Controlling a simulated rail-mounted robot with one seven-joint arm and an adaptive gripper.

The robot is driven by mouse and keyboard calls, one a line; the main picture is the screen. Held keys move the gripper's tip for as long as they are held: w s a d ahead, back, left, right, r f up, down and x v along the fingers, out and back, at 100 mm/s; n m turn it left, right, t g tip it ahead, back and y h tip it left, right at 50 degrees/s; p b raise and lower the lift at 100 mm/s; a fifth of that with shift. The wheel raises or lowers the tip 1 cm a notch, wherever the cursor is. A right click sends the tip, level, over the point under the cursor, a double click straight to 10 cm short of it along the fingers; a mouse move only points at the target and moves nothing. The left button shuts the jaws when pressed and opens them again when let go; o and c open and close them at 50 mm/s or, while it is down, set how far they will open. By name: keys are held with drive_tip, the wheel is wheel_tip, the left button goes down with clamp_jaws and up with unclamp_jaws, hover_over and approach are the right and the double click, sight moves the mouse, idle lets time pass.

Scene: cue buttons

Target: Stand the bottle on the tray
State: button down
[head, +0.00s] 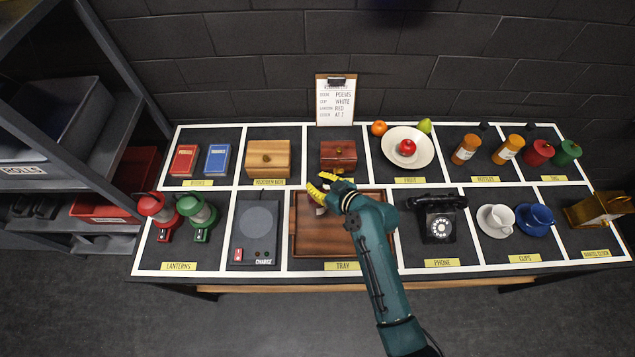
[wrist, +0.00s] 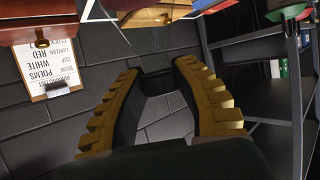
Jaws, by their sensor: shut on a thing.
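Two amber bottles with pale labels and dark caps, the left bottle (head: 464,150) and the right bottle (head: 508,150), are in the bottles section at the back right. The brown wooden tray (head: 305,240) lies at the front middle. My gripper (head: 325,187), with yellow fingers, is over the tray's back part, well left of both bottles. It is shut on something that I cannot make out. A small pale patch (head: 320,211) shows just below the fingers; I cannot tell what it is. In the wrist view, the yellow fingers (wrist: 157,80) stand apart with a dark gap between them.
A red-brown box (head: 338,155) and a clipboard (head: 335,100) stand behind the tray. A black phone (head: 438,220) is right of it, a grey charger pad (head: 254,233) left. A fruit plate (head: 407,147) lies between the box and the bottles. A dark shelf unit is at far left.

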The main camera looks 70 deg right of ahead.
drive_tip(key=shift+f, duration=0.1)
drive_tip(key=c, duration=0.9)
unclamp_jaws()
drive_tip(key=shift+o, duration=0.2)
drive_tip(key=v, duration=1.2)
